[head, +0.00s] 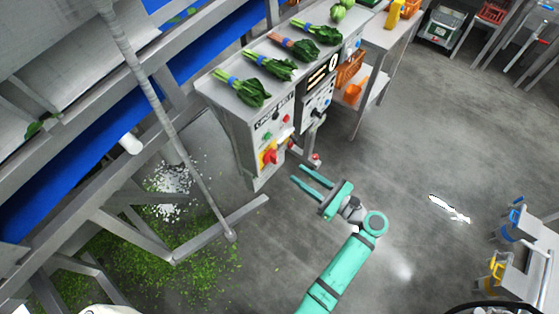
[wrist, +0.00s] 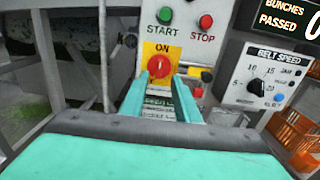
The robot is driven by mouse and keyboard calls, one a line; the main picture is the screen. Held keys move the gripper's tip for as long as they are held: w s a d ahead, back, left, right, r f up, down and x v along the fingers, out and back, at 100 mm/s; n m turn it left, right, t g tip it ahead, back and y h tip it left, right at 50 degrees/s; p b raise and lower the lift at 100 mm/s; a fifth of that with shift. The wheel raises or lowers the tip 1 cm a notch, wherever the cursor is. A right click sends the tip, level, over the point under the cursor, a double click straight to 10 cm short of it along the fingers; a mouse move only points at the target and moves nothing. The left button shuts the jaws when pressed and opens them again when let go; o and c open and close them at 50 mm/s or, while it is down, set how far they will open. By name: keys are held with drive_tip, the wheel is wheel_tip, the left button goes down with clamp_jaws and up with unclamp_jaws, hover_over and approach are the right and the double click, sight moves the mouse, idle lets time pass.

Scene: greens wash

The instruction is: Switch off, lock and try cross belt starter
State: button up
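The cross belt starter (head: 262,128) is a grey box with a green START button (wrist: 165,15) and a red STOP button (wrist: 206,21). Below them, a red rotary switch (wrist: 158,67) sits on a yellow plate (head: 265,159) marked ON at the top; the handle's exact angle is hard to tell. My gripper (head: 297,173) is open and empty, in front of the box and apart from it. In the wrist view its fingertips (wrist: 160,79) frame the switch's lower part. Small red items (head: 316,159) show right of the switch; I cannot tell whether one is a padlock.
A belt speed panel (wrist: 264,80) and a bunch counter (wrist: 287,18) stand right of the starter. Bunched greens (head: 242,90) lie on the bench top. A steel frame with a blue belt (head: 105,128) stands left. Orange crates (head: 350,70) are at right.

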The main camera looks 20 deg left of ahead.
sight(277, 160)
drive_tip(key=x, duration=0.9)
drive_tip(key=shift+a+f, duration=0.15)
drive_tip(key=shift+a, duration=0.2)
clamp_jaws()
